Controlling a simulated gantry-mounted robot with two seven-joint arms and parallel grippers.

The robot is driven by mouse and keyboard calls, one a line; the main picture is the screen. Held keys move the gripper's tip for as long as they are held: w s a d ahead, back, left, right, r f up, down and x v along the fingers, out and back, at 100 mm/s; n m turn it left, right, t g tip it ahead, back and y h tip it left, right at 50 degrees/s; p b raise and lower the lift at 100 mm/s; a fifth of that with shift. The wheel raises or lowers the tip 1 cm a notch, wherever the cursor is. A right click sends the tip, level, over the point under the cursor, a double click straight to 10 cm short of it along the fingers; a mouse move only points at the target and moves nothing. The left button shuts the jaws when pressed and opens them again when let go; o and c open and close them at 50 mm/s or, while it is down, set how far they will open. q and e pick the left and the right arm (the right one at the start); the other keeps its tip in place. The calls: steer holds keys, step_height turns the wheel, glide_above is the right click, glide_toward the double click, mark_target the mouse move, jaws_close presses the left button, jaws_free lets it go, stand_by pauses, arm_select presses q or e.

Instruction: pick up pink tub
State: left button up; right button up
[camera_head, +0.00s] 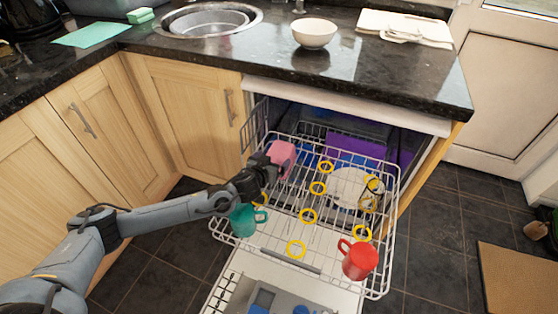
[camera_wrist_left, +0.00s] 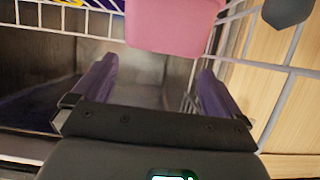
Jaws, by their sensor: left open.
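The pink tub (camera_head: 281,156) sits at the back left of the pulled-out upper dishwasher rack (camera_head: 392,200). My left gripper (camera_head: 268,168) is right at the tub, on its near left side, and partly covers it from the head camera. In the left wrist view the pink tub (camera_wrist_left: 172,25) is at the top centre, beyond the fingertips. My left gripper (camera_wrist_left: 158,68) is open there, with nothing between its two fingers. The tub's far side is cut off by that view's top edge. My right gripper is not in view.
A teal mug (camera_head: 244,220) stands under my left forearm's right end. A red mug (camera_head: 359,259) is at the rack's front right. Several yellow rings (camera_head: 308,216) and a patterned glass (camera_head: 371,194) are in the rack. The granite counter (camera_head: 380,75) overhangs behind.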

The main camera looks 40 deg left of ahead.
mark_target(279, 153)
arm_select(q)
steer(key=shift+w+a+f, duration=0.3)
steer(key=shift+w+f, duration=0.05)
steer(key=shift+w, duration=0.25)
steer(key=shift+b+x, duration=1.2)
steer(key=shift+x, duration=1.15)
steer(key=c, duration=0.7)
